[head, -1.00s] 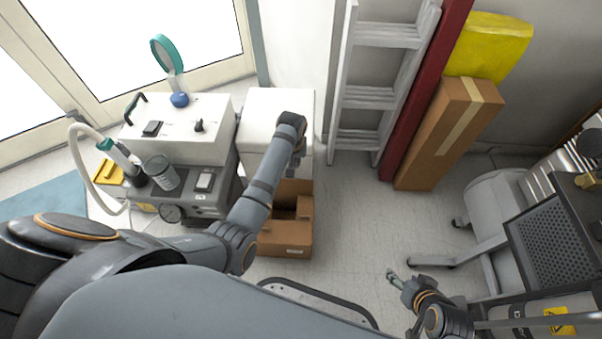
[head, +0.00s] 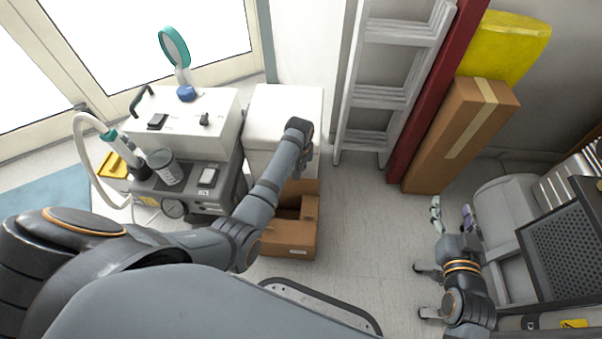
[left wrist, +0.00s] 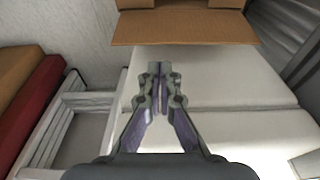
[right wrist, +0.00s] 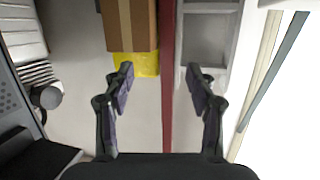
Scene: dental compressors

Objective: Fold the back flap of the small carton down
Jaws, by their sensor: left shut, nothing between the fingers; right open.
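The small carton (head: 288,240) stands on the floor in the head view, its top open and its inside dark. My left forearm crosses in front of its left part. In the left wrist view a wide brown flap (left wrist: 185,28) of the carton spreads across the top, beside a white surface. My left gripper (left wrist: 159,72) is shut and empty, its fingertips just below the flap's edge in that picture; contact cannot be told.
A white cabinet (head: 283,105) stands directly behind the carton. A compressor unit (head: 190,190) is on the left. A ladder (head: 385,75), a red post (head: 437,95) and a tall taped carton (head: 460,135) lean at the back right. Floor right of the small carton is clear.

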